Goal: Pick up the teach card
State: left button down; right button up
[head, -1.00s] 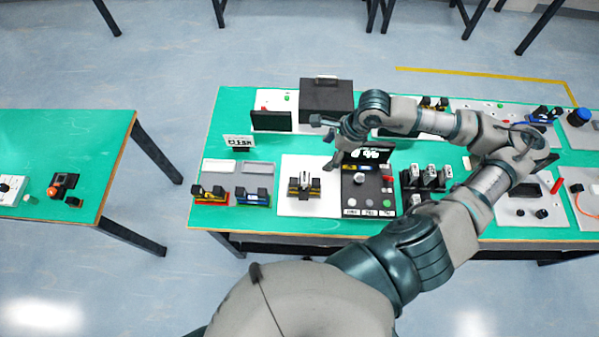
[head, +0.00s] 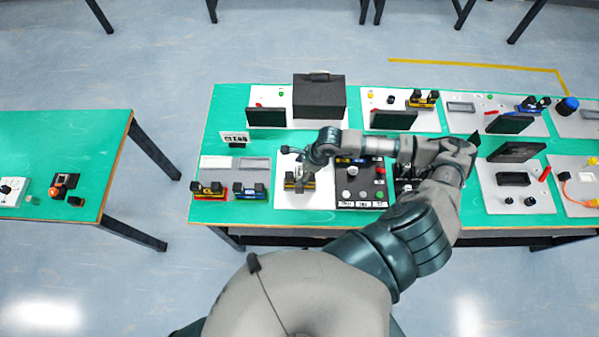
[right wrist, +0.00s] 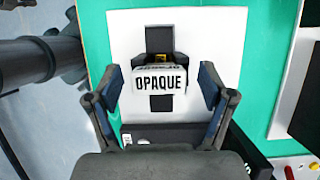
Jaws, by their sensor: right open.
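A white card or block marked "OPAQUE" (right wrist: 160,82) sits on a small dark conveyor (right wrist: 160,40) with a yellow part, on a white panel (right wrist: 115,30). I take it to be the teach card. My right gripper (right wrist: 159,92) is open, with one finger on each side of the card and a gap on both sides. In the head view my right gripper (head: 303,166) is over the same white panel (head: 290,200) and partly hides the conveyor and card. My left gripper is not in view.
A dark control panel (head: 348,203) with knobs and buttons adjoins the white panel on the right. Small red and blue conveyors (head: 208,190) stand to the left. A white sign (head: 234,137) and a dark box (head: 319,97) are behind. The green table's (head: 215,218) front edge is close.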

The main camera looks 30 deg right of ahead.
jog(key=shift+f, duration=0.35)
jog(key=shift+r, duration=0.15)
jog(key=c, duration=1.3)
